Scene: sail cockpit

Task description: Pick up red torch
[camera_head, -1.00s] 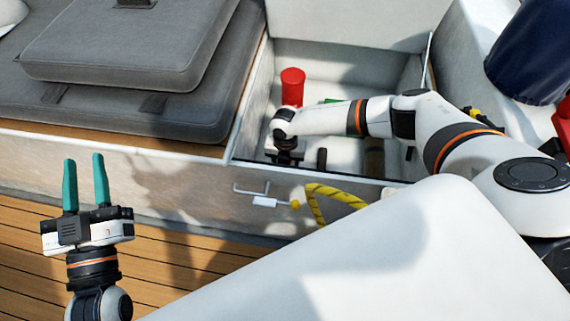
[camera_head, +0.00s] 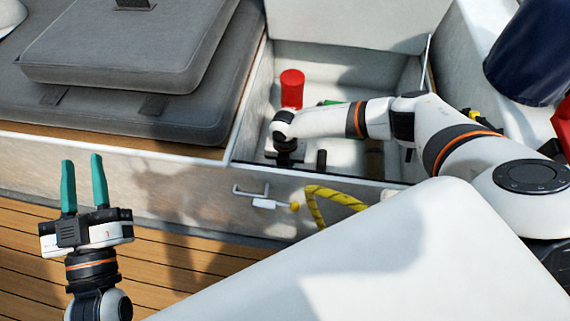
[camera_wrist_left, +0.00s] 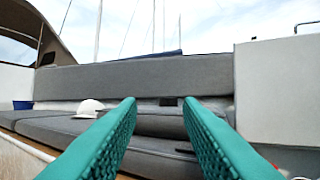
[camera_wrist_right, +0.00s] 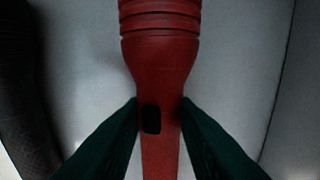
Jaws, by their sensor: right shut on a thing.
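The red torch (camera_head: 291,88) stands out above my right wrist in the open locker in the head view. In the right wrist view the torch (camera_wrist_right: 162,65) is large, its ribbed head at the top and its narrower handle running down. My right gripper (camera_wrist_right: 161,110) is shut on the handle, one finger on each side, near a dark switch. In the head view the right fingers are hidden by the arm. My left gripper (camera_head: 83,180) is open and empty over the wooden deck at the left; its green fingers (camera_wrist_left: 165,105) also show in the left wrist view.
The locker's front wall (camera_head: 310,178) and side walls surround my right arm closely. A green thing (camera_head: 332,102) and dark items lie inside. A yellow rope (camera_head: 330,195) hangs at the front. Grey cushions (camera_head: 120,45) lie to the left.

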